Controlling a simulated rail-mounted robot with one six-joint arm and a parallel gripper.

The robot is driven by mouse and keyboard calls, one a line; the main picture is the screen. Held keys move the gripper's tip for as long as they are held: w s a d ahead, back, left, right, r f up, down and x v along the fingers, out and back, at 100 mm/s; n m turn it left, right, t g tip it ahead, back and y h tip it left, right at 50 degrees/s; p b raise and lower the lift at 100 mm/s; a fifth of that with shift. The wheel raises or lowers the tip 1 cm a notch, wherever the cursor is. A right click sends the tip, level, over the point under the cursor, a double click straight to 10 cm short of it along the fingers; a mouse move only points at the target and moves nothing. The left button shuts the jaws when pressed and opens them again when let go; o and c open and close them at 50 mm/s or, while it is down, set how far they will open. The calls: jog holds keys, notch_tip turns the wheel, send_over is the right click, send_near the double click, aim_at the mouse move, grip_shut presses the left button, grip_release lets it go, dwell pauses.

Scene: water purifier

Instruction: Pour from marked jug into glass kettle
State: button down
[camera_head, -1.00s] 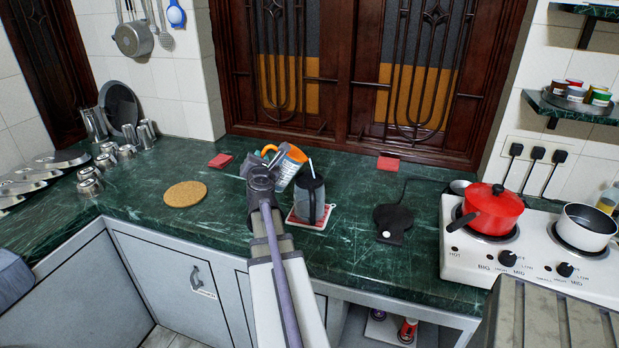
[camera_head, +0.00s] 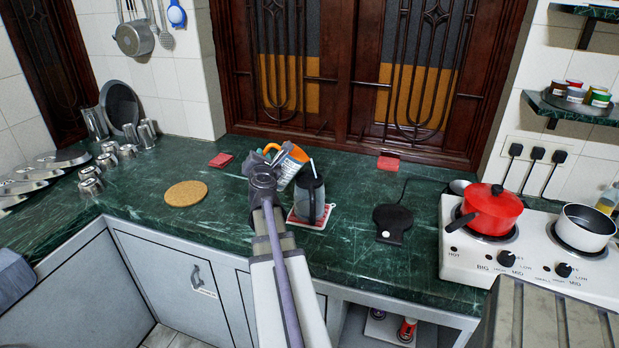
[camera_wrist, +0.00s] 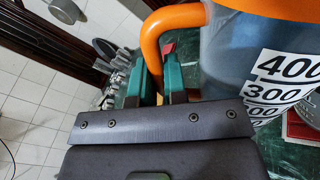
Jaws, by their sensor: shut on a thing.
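The marked jug (camera_head: 290,163) has an orange rim and handle and is tilted to the right in the head view. In the wrist view the jug (camera_wrist: 235,60) shows printed numbers such as 400 and 300 on its clear side. My gripper (camera_wrist: 165,85) is shut on its orange handle (camera_wrist: 150,45). The glass kettle (camera_head: 309,196) has a dark handle and stands upright on a red and white mat (camera_head: 311,221), just right of and below the jug's rim. Whether any liquid is flowing cannot be told. My arm hides part of the jug in the head view.
A round cork mat (camera_head: 186,194) lies to the left. A black kettle base (camera_head: 393,220) sits to the right. The white stove (camera_head: 462,258) bears a red pot (camera_head: 487,211) and a white pan (camera_head: 585,227). Steel cups and plates stand at the far left.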

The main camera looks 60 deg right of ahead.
aim_at(267, 149)
jog(key=shift+s+d+r+m+p, duration=0.25)
jog(key=shift+r+m+p, duration=0.25)
jog(key=shift+r+p, duration=0.15)
jog(key=shift+s+d+r+m+p, duration=0.15)
jog(key=shift+s+r+m+p, duration=0.1)
jog(key=shift+r+m+p, duration=0.3)
dwell(3.6)
jog(key=shift+s+d+r+m, duration=0.15)
jog(key=shift+s+r+m, duration=0.05)
jog(key=shift+m, duration=0.25)
dwell(2.8)
